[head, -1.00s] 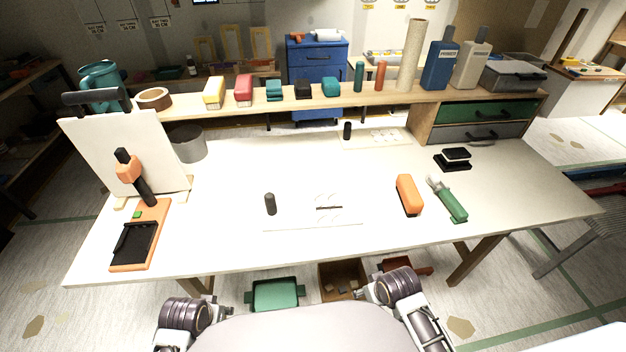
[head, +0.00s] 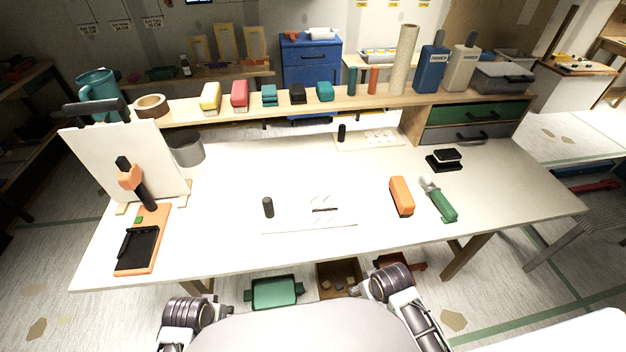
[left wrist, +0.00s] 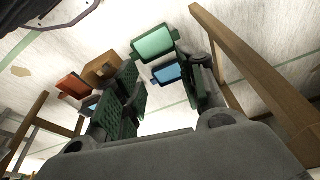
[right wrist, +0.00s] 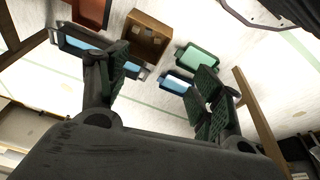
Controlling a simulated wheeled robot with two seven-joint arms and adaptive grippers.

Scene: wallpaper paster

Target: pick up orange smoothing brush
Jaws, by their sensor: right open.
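The orange smoothing brush (head: 401,196) lies on the right part of the white table, just left of a green-handled tool (head: 438,200). It has an orange body with a dark lower edge at its front end. Neither gripper shows in the head view; only my arm links show below the table's front edge. In the left wrist view my left gripper (left wrist: 162,88) is open, its green-padded fingers apart with nothing between them. In the right wrist view my right gripper (right wrist: 160,92) is open and empty. Both are away from the brush.
The white table (head: 300,170) has bare room around the brush. A black block (head: 445,160) lies behind it and a white plate (head: 318,210) to its left. A raised shelf (head: 370,103) runs along the back. Bins, including a green one (head: 275,291), sit under the table.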

